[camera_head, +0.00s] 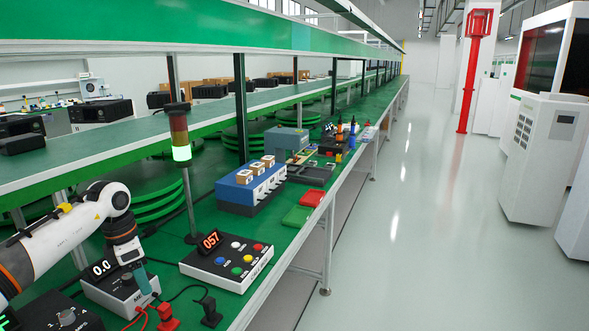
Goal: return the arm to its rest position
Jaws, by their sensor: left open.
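My left arm (70,235) comes in from the left edge, white with orange and dark joints, and bends down at the wrist. My left gripper (143,284) points down beside a grey box with a 0.0 display (103,268) at the front left of the green bench. It is open. I see no object between its fingers, but they are small here. I cannot tell whether the fingertips touch the box. My right gripper is out of view.
A button box (228,262) showing 057 stands right of the gripper. A signal tower (181,150) lit green rises behind it. A blue unit (250,188) carries small cartons. Red and black cables lie at the front. The floor (420,230) at right is clear.

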